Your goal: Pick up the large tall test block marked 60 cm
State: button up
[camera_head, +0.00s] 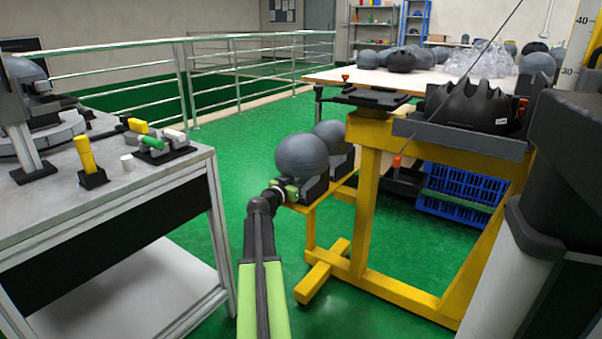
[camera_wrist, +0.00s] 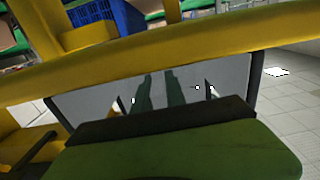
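I cannot make out a block with a readable 60 cm mark in either view. A yellow upright piece (camera_head: 85,154) stands in a dark base on the left bench, with no legible mark. My gripper (camera_head: 290,190) is at the end of my green and black arm, low in the aisle, beside the grey domes and well away from the bench top. In the wrist view, two dark narrow shapes and a green part fill the lower middle. I cannot tell whether the fingers are open, and no held object is visible.
The left bench (camera_head: 112,192) also holds small coloured pieces. A grey dome (camera_head: 302,155) sits close to my gripper on a low shelf. A yellow frame (camera_head: 365,200) stands just right, with a blue crate (camera_head: 460,190) behind; the crate also shows in the wrist view (camera_wrist: 125,17). Green floor is clear behind.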

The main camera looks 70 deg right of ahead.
jog(key=shift+w, duration=0.1)
grip_shut()
dwell(0.7)
jog(key=shift+r, duration=0.1)
dwell(0.4)
